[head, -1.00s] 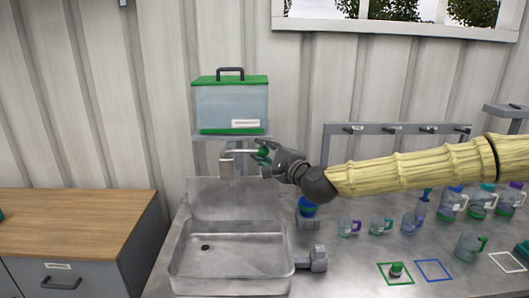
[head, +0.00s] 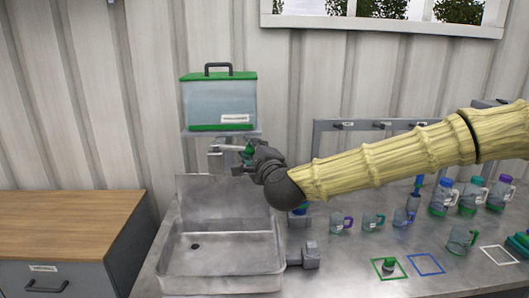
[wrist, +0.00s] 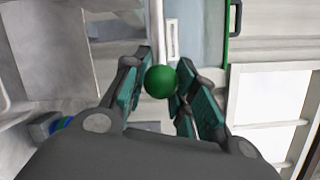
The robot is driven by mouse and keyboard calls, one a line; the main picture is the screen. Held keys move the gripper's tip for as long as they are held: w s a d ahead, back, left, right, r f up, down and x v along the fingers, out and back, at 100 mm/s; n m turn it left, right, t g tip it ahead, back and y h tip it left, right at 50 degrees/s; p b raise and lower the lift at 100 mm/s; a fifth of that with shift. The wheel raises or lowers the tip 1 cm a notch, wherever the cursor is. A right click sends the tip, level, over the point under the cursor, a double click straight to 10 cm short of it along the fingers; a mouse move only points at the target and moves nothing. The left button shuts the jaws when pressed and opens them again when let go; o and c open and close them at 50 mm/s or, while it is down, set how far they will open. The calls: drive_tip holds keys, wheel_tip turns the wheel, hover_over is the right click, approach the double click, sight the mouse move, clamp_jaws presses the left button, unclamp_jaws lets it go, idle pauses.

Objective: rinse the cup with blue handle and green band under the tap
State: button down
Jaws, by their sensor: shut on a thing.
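My gripper (head: 244,158) is at the tap (head: 216,160) above the sink. In the wrist view its fingers are shut on a green ball knob (wrist: 161,80) at the end of the tap's pale rod. A small cup with a blue handle (head: 402,218) stands on the counter at the right; its band is too small to make out. A blue and green object (head: 299,209) is partly hidden behind my wrist, beside the sink, and shows at the lower left of the wrist view (wrist: 62,124).
The steel sink basin (head: 220,263) is empty. A green-lidded water tank (head: 219,101) is above the tap. A wooden-topped cabinet (head: 65,222) is at the left.

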drive_tip(key=shift+s, duration=0.1)
idle(0.3)
drive_tip(key=c, duration=1.1)
unclamp_jaws()
drive_tip(key=v, duration=1.2)
drive_tip(key=shift+a, duration=0.1)
